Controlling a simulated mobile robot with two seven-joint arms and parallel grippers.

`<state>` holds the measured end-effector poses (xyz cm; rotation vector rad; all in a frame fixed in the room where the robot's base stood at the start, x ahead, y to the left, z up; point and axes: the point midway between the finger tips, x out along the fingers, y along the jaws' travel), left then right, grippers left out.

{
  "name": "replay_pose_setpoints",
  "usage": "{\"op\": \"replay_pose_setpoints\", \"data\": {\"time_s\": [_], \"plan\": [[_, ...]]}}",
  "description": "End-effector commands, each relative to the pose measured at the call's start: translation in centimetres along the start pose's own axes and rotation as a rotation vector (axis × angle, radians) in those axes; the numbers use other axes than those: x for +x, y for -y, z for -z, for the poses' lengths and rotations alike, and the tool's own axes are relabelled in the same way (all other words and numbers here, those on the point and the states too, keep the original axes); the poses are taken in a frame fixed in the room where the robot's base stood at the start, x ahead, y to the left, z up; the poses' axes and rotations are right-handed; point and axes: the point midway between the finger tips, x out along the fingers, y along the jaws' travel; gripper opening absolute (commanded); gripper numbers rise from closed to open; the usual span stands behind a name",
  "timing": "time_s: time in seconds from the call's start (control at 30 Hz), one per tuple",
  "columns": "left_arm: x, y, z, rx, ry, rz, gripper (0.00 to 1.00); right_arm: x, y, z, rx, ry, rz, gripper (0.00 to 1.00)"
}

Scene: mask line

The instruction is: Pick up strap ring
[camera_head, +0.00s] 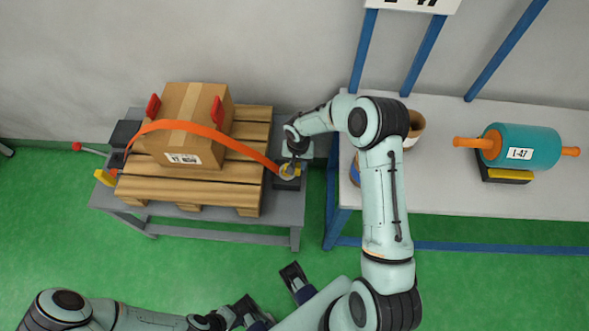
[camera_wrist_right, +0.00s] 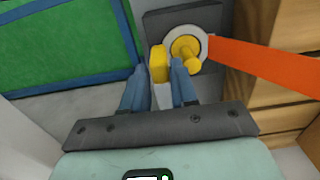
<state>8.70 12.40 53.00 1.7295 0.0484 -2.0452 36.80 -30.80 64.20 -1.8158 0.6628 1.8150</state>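The strap ring (camera_wrist_right: 201,35) is a pale grey ring at the end of the orange strap (camera_wrist_right: 265,64). It sits around a yellow peg (camera_wrist_right: 185,54) on a dark base; in the head view the ring (camera_head: 288,170) is at the table's right end. My right gripper (camera_wrist_right: 160,78) is open over it, its fingers apart. The right fingertip overlaps the ring's lower left edge in the picture; I cannot tell whether they touch. A yellow block (camera_wrist_right: 158,64) shows between the fingertips. My left gripper (camera_head: 240,312) is low in the head view, away from the ring; its opening is unclear.
The strap runs over a cardboard box (camera_head: 183,120) on a wooden pallet (camera_head: 190,188), on a grey table (camera_head: 180,222). A second table (camera_head: 450,203) at right holds a teal roller (camera_head: 525,142) with orange handles. Green floor is clear in front.

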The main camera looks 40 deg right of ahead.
Motion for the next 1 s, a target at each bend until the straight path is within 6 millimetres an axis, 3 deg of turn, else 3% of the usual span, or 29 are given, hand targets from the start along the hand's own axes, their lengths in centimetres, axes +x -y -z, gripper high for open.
{"op": "replay_pose_setpoints", "data": {"time_s": [0.07,0.17,0.5,0.67,0.87,1.0], "plan": [[0.0,0.0,0.0,0.000,0.000,0.000,0.00,0.0,0.0,0.0,0.000,0.000,0.000,0.28],[0.0,0.0,0.0,0.000,0.000,0.000,0.00,0.0,0.0,0.0,0.000,0.000,0.000,0.00],[0.0,0.0,0.0,0.000,0.000,0.000,0.00,-0.2,0.0,0.0,0.000,-0.001,0.000,0.00],[-0.1,0.0,0.0,0.000,0.001,0.000,0.00,-1.2,0.0,0.1,-0.001,-0.003,0.000,0.00],[-0.3,-0.1,-0.1,0.000,0.004,0.001,0.00,-4.4,0.0,0.1,-0.001,-0.005,0.001,0.00],[-0.5,-0.1,-0.2,-0.001,0.007,0.002,0.00,-7.9,0.0,0.2,0.000,-0.007,0.002,0.00]]}}
